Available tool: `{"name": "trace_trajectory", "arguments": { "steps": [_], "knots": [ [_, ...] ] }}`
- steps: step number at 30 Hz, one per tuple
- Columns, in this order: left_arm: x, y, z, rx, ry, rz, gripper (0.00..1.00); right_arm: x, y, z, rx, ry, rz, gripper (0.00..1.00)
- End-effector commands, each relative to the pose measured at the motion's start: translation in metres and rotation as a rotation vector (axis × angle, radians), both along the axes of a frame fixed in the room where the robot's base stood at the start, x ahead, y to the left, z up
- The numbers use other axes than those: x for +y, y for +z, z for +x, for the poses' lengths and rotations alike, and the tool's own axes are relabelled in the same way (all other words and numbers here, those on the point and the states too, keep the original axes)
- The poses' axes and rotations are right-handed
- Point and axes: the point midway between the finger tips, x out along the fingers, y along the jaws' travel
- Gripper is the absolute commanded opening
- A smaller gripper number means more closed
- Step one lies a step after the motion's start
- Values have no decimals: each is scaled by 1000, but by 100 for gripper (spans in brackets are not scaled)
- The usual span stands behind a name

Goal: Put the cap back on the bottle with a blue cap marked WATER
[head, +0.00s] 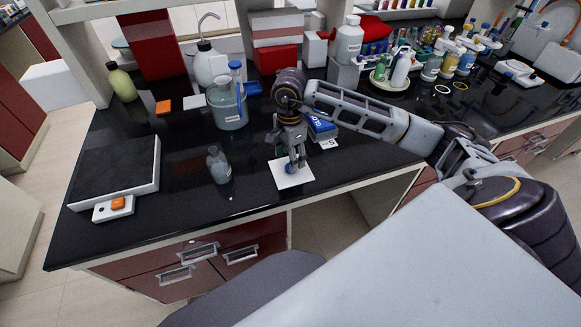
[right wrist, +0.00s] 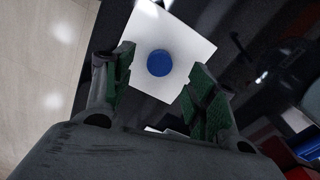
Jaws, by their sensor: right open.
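The blue cap (right wrist: 159,63) lies on a white square sheet (right wrist: 143,39) in the right wrist view. My right gripper (right wrist: 158,84) is open, with its green-padded fingers on either side of the cap and a gap to each side. In the head view the right gripper (head: 293,163) points down over the white sheet (head: 295,178), and the cap is mostly hidden by the fingers. A small grey bottle without a cap (head: 219,166) stands upright on the black bench, left of the sheet; its label is too small to read. My left gripper is not in view.
A beaker (head: 227,112) with a blue-topped tube stands behind the bottle. A blue box (head: 321,127) lies just right of the gripper. A flat dark-topped device (head: 118,168) is at left. The bench front edge is close to the sheet. Bare bench surrounds the bottle.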

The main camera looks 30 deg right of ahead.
Motion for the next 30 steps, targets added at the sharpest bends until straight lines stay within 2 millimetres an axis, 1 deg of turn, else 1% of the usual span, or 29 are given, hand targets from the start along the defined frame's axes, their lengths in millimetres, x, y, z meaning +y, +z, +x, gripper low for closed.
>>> {"name": "trace_trajectory", "arguments": {
  "steps": [7, 12, 28, 30],
  "knots": [
    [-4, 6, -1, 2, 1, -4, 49, 1, -24, -1, 3, 0, 0, 57],
    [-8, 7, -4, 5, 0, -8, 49, 1, -35, 0, 1, 1, 0, 57],
    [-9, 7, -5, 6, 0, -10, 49, 1, -38, 0, 0, 1, 0, 57],
    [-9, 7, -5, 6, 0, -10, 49, 1, -38, 0, 0, 1, 0, 48]
  ]
}}
